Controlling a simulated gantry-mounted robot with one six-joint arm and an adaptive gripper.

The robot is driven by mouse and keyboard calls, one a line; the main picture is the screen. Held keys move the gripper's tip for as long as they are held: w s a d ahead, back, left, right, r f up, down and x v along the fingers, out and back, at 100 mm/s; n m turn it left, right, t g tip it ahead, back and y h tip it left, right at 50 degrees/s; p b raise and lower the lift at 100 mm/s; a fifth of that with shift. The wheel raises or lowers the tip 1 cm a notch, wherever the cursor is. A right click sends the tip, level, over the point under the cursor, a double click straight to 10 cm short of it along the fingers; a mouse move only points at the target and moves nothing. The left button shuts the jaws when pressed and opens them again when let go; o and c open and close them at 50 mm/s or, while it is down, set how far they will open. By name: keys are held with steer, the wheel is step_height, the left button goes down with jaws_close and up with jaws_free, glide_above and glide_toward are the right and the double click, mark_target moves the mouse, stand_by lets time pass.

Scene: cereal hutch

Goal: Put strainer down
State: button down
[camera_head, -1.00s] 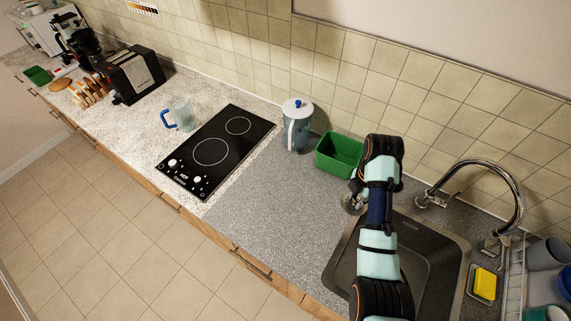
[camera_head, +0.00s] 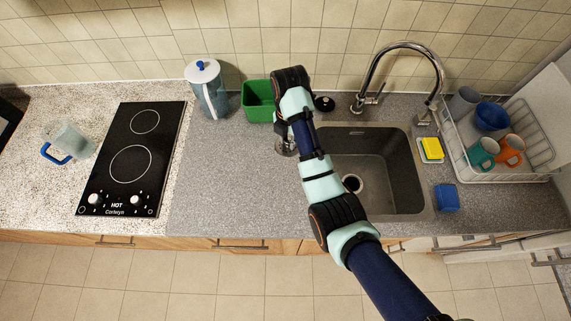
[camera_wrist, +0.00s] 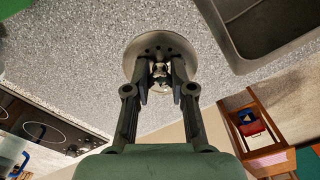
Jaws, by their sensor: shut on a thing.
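The strainer (camera_wrist: 160,47) is a small round metal disc with holes near its rim. In the wrist view my gripper (camera_wrist: 161,80) is shut on its middle knob. In the head view the strainer (camera_head: 284,146) is a small metal shape below my wrist, partly covered by my arm. It is over the grey counter, just left of the sink (camera_head: 378,190). I cannot tell whether it touches the counter. The sink's drain hole (camera_head: 352,184) shows open and dark, partly beside my arm.
A green bin (camera_head: 258,101) and a lidded pitcher (camera_head: 207,92) stand at the back wall. A black round item (camera_head: 324,103) lies behind the sink near the faucet (camera_head: 373,83). A dish rack (camera_head: 505,150) stands right. The grey counter left of the sink is clear.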

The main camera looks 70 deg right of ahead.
step_height(320, 180, down, 12)
steer(key=shift+r+b, duration=0.25)
steer(key=shift+b, duration=0.1)
steer(key=shift+f, duration=0.2)
steer(key=c, duration=1)
jaws_free()
step_height(320, 180, up, 13)
steer(key=p, duration=0.3)
steer(key=shift+w+f, duration=0.1)
steer(key=shift+f, duration=0.2)
